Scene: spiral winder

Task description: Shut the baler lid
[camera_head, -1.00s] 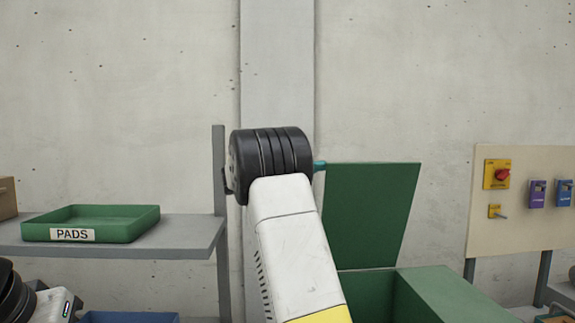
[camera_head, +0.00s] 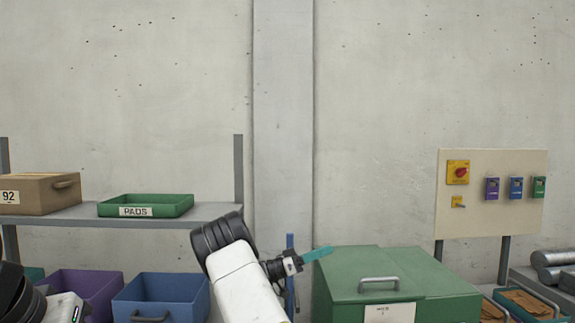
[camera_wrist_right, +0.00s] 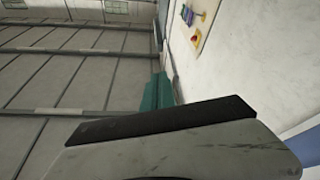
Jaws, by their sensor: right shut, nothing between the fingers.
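The green baler (camera_head: 455,287) stands at the lower right of the head view. Its lid (camera_head: 350,263) lies down flat over the box, with a grey handle (camera_head: 380,284) near the front, and I see no clear gap under it. My right gripper (camera_head: 318,254) is at the baler's left, its teal fingers shut and empty, pointing right by the lid's far left corner; I cannot tell whether they touch it. The teal fingers also show in the right wrist view (camera_wrist_right: 158,92), where the baler is not visible. Only part of my left arm shows at lower left; its gripper is out of view.
A shelf (camera_head: 60,216) at left holds a green PADS tray (camera_head: 170,208) and a cardboard box (camera_head: 40,196). Purple (camera_head: 88,288) and blue bins (camera_head: 160,290) stand below. A switch panel (camera_head: 490,220) is behind the baler at right. A blue post (camera_head: 290,270) stands beside my right arm.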

